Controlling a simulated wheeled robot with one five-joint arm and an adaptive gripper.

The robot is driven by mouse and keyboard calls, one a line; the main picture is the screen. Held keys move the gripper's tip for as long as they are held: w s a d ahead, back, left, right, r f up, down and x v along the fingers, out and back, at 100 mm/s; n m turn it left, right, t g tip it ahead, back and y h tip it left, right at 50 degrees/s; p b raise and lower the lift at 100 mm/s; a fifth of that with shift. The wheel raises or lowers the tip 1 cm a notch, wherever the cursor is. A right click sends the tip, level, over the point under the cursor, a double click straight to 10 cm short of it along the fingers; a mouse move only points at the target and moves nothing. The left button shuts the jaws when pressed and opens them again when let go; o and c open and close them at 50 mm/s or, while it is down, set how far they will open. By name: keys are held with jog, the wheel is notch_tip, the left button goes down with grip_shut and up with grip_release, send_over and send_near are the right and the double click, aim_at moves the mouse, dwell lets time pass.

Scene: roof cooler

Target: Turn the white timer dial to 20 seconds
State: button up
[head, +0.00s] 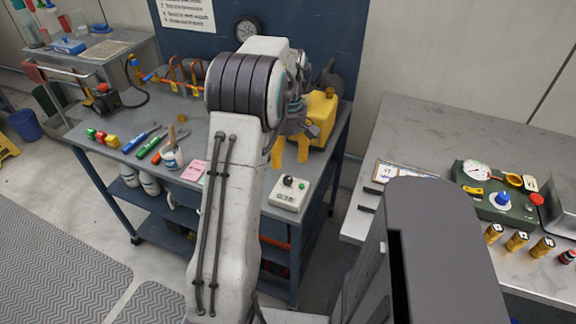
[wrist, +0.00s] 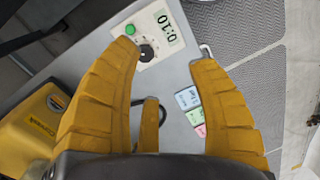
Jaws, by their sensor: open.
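The white timer (head: 289,194) lies near the right front of the blue-grey bench. It has a black dial (head: 288,181), a green button (head: 302,185) and a small display. In the wrist view the timer (wrist: 172,32) is upside down at the top, and its display appears to read 0:10. The dial (wrist: 146,52) shows between the finger ends, nearer the left finger. My gripper (head: 290,153) has yellow fingers, spread open and empty, behind and above the timer in the head view. In the wrist view my gripper (wrist: 164,52) shows no finger visibly closed on the dial.
A yellow box (head: 318,112) stands behind my gripper. The metal bench (head: 420,130) on the right holds a green device (head: 495,190).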

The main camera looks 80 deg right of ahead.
aim_at(288, 179)
jog(key=f+m, duration=0.1)
jog(key=m, duration=0.6)
jog(key=f+m, duration=0.1)
jog(key=m, duration=0.6)
jog(key=f+m, duration=0.1)
jog(key=m, duration=0.6)
jog(key=shift+d+h, duration=0.35)
jog(key=shift+h, duration=0.05)
jog(key=m, duration=0.4)
jog(key=shift+d, duration=0.25)
jog(key=m, duration=0.5)
jog(key=shift+d+m+h, duration=0.3)
jog(key=shift+m, duration=0.1)
jog(key=m, duration=0.3)
jog(key=shift+m, duration=0.3)
jog(key=shift+f, duration=3.65)
